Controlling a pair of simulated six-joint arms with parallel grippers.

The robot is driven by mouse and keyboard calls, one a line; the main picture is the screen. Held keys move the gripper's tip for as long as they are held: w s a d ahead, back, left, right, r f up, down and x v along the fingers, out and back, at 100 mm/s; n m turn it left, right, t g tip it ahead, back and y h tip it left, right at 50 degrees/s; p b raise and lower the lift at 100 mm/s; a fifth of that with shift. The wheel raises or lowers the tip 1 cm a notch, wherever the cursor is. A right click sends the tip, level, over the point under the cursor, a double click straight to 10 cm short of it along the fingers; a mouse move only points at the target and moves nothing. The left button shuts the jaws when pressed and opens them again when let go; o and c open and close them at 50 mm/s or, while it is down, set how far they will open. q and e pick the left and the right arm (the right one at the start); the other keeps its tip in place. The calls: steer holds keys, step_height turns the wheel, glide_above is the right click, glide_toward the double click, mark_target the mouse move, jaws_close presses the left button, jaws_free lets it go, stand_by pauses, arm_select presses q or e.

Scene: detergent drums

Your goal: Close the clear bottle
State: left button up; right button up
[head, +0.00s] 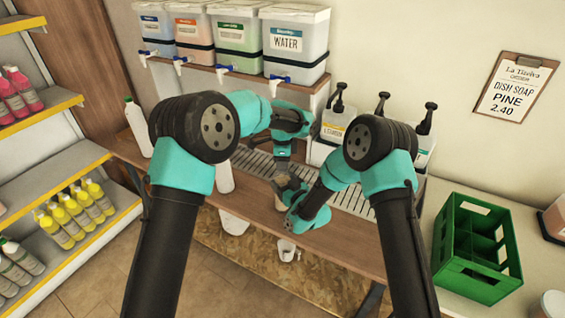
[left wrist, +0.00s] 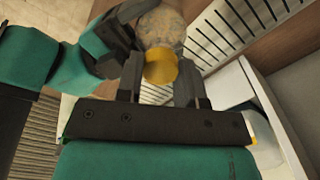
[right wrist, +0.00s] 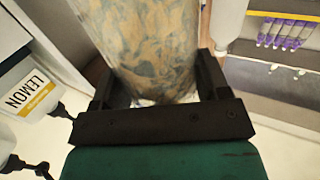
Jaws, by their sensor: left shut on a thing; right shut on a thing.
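The clear bottle (right wrist: 150,45) stands between the fingers of my right gripper (right wrist: 155,85), which is shut on its body. Wood-like and blue-grey tones show through its wall. In the left wrist view the bottle (left wrist: 163,27) has a yellow cap (left wrist: 161,68) at its mouth, and my left gripper (left wrist: 160,80) is shut around this cap. I cannot tell how tightly the cap sits on the neck. In the head view my left gripper (head: 283,156) points down from above my right gripper (head: 286,187), over the wooden table; the arms mostly hide the bottle there.
White bottles (head: 138,127) stand at the table's left. A slatted drain grate (head: 350,199) lies along its back. Pump canisters, including LEMON (head: 334,130), stand behind. Drums with taps, including WATER (head: 295,45), sit on a shelf above. A green crate (head: 476,248) is at right.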

arm_select(q)
steer(key=m, duration=0.6)
steer(key=shift+m, duration=0.4)
steer(key=m, duration=1.5)
steer(key=shift+m, duration=0.4)
steer(key=o, duration=0.9)
